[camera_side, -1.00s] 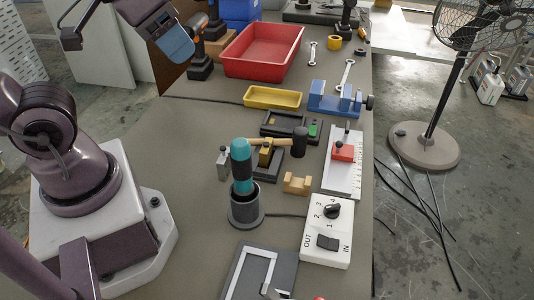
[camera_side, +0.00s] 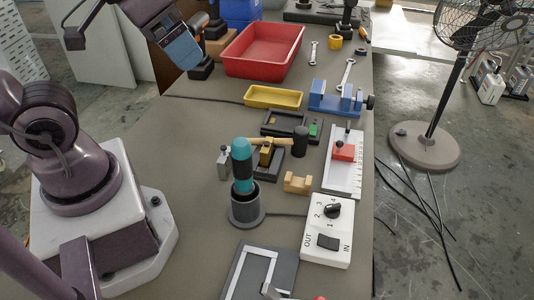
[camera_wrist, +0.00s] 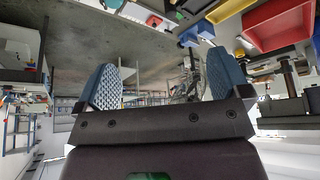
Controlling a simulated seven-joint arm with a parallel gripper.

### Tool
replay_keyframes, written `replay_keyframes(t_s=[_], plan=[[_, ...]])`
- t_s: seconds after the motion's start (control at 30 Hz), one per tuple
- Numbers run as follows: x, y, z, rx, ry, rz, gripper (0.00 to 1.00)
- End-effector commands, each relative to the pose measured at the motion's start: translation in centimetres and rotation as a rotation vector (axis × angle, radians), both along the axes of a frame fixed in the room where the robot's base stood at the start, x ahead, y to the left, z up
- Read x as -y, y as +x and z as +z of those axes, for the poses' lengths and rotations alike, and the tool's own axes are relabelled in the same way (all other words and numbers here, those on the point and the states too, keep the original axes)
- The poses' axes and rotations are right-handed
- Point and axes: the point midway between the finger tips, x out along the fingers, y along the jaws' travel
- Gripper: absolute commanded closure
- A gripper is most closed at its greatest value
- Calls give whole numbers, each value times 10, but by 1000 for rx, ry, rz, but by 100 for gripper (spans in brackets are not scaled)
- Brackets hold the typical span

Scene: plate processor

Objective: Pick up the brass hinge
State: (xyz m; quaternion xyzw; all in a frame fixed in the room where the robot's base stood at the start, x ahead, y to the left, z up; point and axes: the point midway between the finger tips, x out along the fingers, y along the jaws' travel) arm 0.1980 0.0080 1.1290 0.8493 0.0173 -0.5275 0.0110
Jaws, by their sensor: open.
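I cannot make out a brass hinge for certain in either view. In the side view, a small gold-yellow piece (camera_side: 266,153) sits on a dark fixture beneath the mallet handle, partly covered by it. A tan notched block (camera_side: 298,184) lies on the bench to its right. My gripper (camera_wrist: 156,88) is open in the wrist view, with two blue textured fingers wide apart and nothing between them. In the side view it is at the upper left, high up and well away from these pieces.
A teal-handled tool (camera_side: 242,165) stands in a dark round holder. A black-headed mallet (camera_side: 299,141) lies behind it. A switch box (camera_side: 328,231), yellow tray (camera_side: 273,97), blue vise (camera_side: 337,100) and red bin (camera_side: 262,50) also stand on the bench.

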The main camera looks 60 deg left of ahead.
Motion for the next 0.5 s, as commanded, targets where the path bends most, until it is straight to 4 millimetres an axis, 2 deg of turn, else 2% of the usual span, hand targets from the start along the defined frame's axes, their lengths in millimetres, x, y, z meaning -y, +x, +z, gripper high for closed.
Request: replay_keyframes(t_s=[0.17,0.33,0.5], plan=[[-41,6,-45,-208,14,142,5],[-110,20,-95,-287,143,209,5],[-172,29,-151,-273,260,138,5]])
